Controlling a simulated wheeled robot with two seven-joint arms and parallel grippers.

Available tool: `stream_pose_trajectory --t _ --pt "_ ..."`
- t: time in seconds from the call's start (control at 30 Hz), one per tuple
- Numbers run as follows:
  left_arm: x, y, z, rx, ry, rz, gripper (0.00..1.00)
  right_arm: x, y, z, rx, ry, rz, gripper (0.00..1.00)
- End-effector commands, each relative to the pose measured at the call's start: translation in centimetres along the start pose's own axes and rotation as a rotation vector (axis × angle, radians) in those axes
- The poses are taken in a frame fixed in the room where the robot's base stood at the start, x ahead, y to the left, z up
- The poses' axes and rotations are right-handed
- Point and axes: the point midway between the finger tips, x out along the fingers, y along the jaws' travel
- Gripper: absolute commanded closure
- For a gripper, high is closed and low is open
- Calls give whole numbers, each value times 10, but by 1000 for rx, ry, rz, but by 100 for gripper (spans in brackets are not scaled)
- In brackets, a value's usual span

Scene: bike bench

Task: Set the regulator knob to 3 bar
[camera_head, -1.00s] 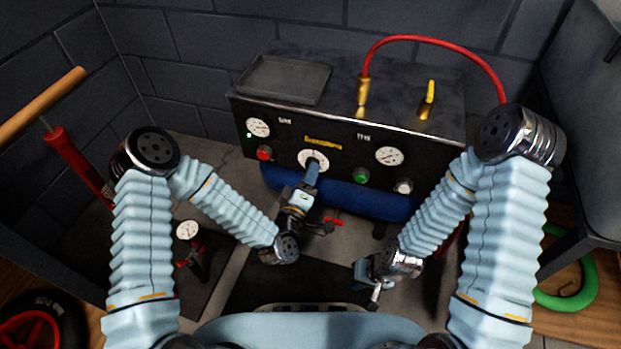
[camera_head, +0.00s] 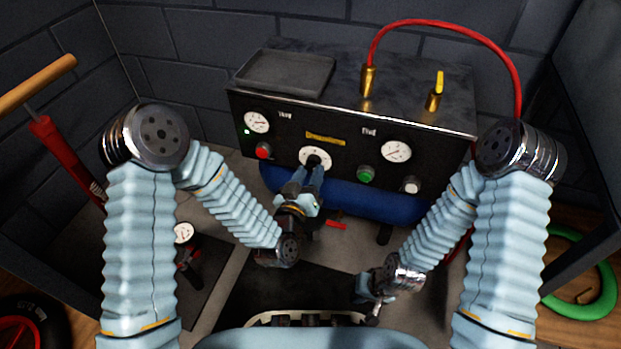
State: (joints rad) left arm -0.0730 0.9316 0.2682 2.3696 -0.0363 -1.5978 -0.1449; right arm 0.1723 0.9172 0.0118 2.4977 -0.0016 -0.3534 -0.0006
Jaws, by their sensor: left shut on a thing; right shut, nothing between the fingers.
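The regulator knob (camera_head: 314,162) is a dark knob on a white round dial plate, in the middle of the black compressor panel in the head view. My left gripper (camera_head: 314,172) reaches it from below and is shut on it, its two fingers showing side by side. The fingers partly cover the knob and the dial's lower part. The pressure gauges are a left one (camera_head: 256,121) and a right one (camera_head: 396,151); their needle readings are too small to tell. My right gripper (camera_head: 371,302) is shut and empty, low in front, apart from the panel.
The panel also has a red button (camera_head: 263,150), a green button (camera_head: 366,174) and a silver knob (camera_head: 411,186). A small-gauge tool (camera_head: 184,234) stands at left.

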Motion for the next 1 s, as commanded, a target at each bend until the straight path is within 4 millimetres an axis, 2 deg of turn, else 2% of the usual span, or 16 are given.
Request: stream_pose_trajectory --t 0.03,0.63,0.67,0.8,1.0 --pt "2 2 -5 13 17 5 90 2 1 0 0 0 0 100" --pt "2 3 -5 50 15 7 90 4 1 0 0 1 0 100" --pt "2 3 -5 50 15 7 57 4 1 0 0 1 0 100" --pt "1 2 -4 50 10 5 35 4 1 0 0 1 0 100" --pt "1 1 -2 50 5 3 34 4 2 0 0 1 0 100"
